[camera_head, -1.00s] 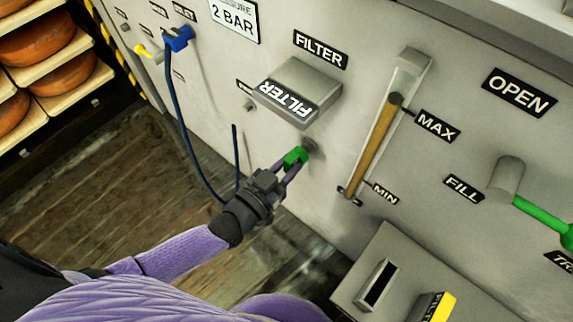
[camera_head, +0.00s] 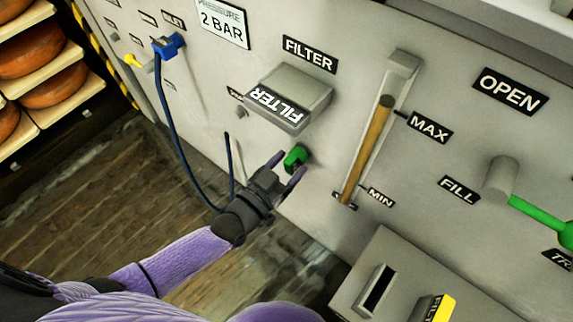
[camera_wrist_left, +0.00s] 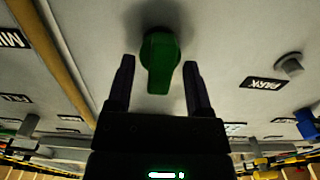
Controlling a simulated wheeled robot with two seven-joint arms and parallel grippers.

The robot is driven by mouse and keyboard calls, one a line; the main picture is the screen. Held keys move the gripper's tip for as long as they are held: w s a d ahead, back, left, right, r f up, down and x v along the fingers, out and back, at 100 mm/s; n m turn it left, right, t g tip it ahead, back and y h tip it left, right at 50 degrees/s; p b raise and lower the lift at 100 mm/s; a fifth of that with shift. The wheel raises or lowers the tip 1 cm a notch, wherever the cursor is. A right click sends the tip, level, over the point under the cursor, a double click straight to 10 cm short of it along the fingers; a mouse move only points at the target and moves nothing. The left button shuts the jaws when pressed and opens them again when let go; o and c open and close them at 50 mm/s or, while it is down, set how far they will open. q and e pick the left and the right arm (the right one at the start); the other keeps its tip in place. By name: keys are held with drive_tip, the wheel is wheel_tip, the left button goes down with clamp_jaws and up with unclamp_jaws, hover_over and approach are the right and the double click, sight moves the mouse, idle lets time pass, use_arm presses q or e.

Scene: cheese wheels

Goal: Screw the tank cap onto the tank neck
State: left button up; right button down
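The green tank cap (camera_head: 295,159) is on the grey panel below the filter box, at the place of the tank neck. The neck itself is hidden behind it. In the left wrist view the cap (camera_wrist_left: 159,62) has a round head and a grip bar pointing down. My left gripper (camera_head: 286,170) is open, with one finger on each side of the cap. In the left wrist view a gap shows between each finger and the cap (camera_wrist_left: 159,90). My right gripper is not in view.
A filter box (camera_head: 290,98) juts out above the cap. A sight gauge (camera_head: 372,135) and a green-handled fill valve (camera_head: 500,178) are to the right. A blue plug with a hose (camera_head: 168,45) hangs at left. A grey box (camera_head: 385,265) stands at lower right.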

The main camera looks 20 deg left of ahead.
use_arm(q)
drive_tip(key=p+v, duration=0.3)
drive_tip(key=v, duration=0.7)
